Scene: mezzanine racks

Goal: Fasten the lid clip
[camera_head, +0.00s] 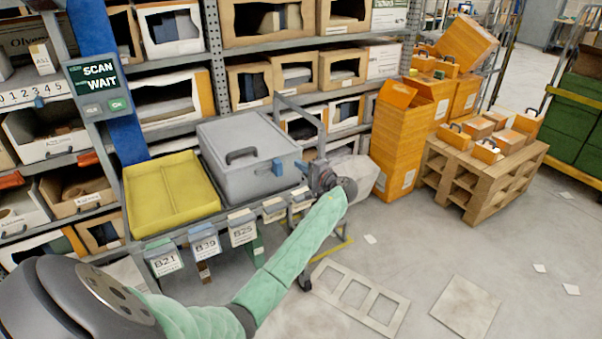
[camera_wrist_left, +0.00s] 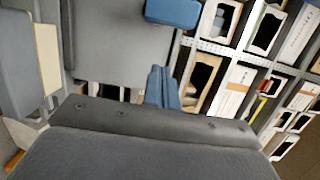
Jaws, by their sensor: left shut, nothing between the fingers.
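A grey lidded box (camera_head: 240,178) sits on the low shelf, its lid down and a dark handle on its front. A blue clip (camera_head: 277,167) is at the box's right side; it also shows at the top of the left wrist view (camera_wrist_left: 173,12). I cannot tell whether the clip is latched. My left gripper (camera_head: 305,168) is just right of the clip, apart from it. In the left wrist view its blue-grey fingers (camera_wrist_left: 163,86) are closed together and empty, below the clip. My right gripper is not in view.
A yellow tray (camera_head: 172,193) stands left of the box. A metal frame (camera_head: 303,113) rises behind the box. Label cards (camera_head: 205,244) hang along the shelf's front edge. Orange cartons (camera_head: 400,150) and a pallet (camera_head: 478,180) stand to the right. The front floor is mostly open.

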